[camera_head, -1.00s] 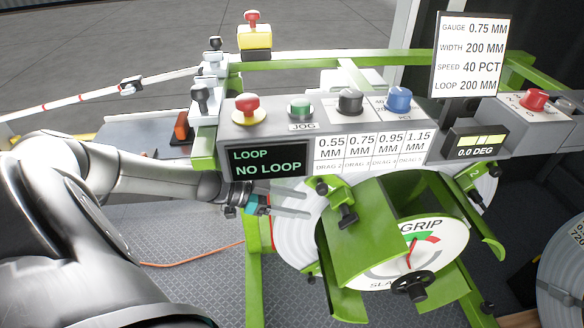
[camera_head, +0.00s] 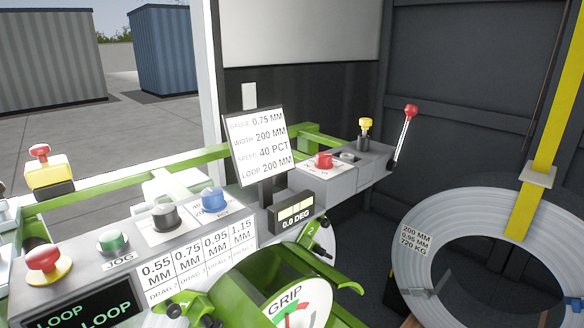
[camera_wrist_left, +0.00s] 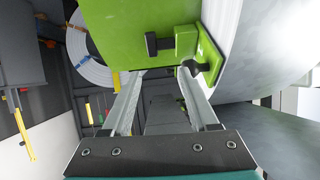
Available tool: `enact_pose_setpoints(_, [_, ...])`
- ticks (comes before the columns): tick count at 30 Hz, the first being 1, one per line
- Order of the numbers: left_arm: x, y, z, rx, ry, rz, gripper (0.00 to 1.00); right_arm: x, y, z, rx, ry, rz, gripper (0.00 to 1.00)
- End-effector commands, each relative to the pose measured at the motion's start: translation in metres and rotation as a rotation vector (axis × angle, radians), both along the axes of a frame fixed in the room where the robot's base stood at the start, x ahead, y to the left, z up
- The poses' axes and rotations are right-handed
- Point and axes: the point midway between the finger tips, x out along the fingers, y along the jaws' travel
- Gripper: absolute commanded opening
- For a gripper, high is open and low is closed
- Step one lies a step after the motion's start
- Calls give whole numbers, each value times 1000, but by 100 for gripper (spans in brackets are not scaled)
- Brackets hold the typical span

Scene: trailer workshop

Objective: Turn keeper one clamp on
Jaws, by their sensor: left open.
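In the head view, a green keeper (camera_head: 190,304) with black clamp parts shows at the bottom edge, cut off by the frame. Its number cannot be read. Another green keeper (camera_head: 318,238) with black knobs stands to its right, beside the GRIP dial (camera_head: 299,308). In the left wrist view, a green plate (camera_wrist_left: 125,35) carries a green bracket with a black clamp handle (camera_wrist_left: 152,44). My left gripper (camera_wrist_left: 160,80) is open, with nothing visible held between its fingers. Its fingertips are close to the plate's lower edge, but contact cannot be told. My right gripper is not in view.
The control console (camera_head: 135,218) with buttons and knobs crosses the head view, with a sign (camera_head: 258,146) above it. A large strip coil (camera_head: 408,262) stands at right behind a yellow post (camera_head: 540,150). The green rail (camera_head: 130,174) runs behind the console.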

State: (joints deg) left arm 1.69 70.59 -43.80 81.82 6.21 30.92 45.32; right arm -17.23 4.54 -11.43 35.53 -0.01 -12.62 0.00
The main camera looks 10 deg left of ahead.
Motion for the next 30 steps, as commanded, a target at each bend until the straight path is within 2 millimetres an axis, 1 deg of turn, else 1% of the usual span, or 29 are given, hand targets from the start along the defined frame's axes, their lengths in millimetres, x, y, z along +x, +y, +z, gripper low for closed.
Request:
enact_pose_setpoints(1, [2,0,-17,12,-1,35,60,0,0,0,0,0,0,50])
enact_pose_setpoints(2, [4,2,-27,27,-3,60,60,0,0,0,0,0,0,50])
enact_pose_setpoints(4, [5,6,-55,64,1,124,60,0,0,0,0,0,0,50])
enact_pose_setpoints(7, [-2,12,-98,124,30,220,60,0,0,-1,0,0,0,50])
enact_pose_setpoints(8, [-5,13,-111,143,44,247,60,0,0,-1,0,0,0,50])
enact_pose_setpoints(9, [-13,15,-130,169,68,283,60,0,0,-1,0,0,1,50])
enact_pose_setpoints(11, [-26,15,-158,205,111,333,60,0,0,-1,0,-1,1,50])
enact_pose_setpoints(12, [-38,14,-178,230,146,365,60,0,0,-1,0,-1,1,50])
enact_pose_setpoints(13, [-48,13,-192,247,176,387,60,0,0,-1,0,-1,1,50])
enact_pose_setpoints(14, [-59,11,-207,265,209,409,60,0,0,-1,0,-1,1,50])
enact_pose_setpoints(15, [-76,7,-226,286,255,434,60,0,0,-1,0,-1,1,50])
enact_pose_setpoints(17, [-104,-2,-255,319,332,466,60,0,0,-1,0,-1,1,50])
enact_pose_setpoints(18, [-125,-10,-273,339,388,482,60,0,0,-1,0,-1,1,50])
enact_pose_setpoints(20, [-160,-25,-298,368,479,499,60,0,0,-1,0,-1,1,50])
enact_pose_setpoints(21, [-184,-37,-313,383,540,506,60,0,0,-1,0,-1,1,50])
enact_pose_setpoints(23, [-220,-55,-332,402,631,509,60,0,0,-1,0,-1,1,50])
enact_pose_setpoints(24, [-242,-68,-342,413,687,506,60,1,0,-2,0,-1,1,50])
enact_pose_setpoints(27, [-291,-99,-359,430,807,490,60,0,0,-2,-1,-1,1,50])
enact_pose_setpoints(30, [-326,-123,-368,438,896,470,60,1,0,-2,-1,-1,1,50])
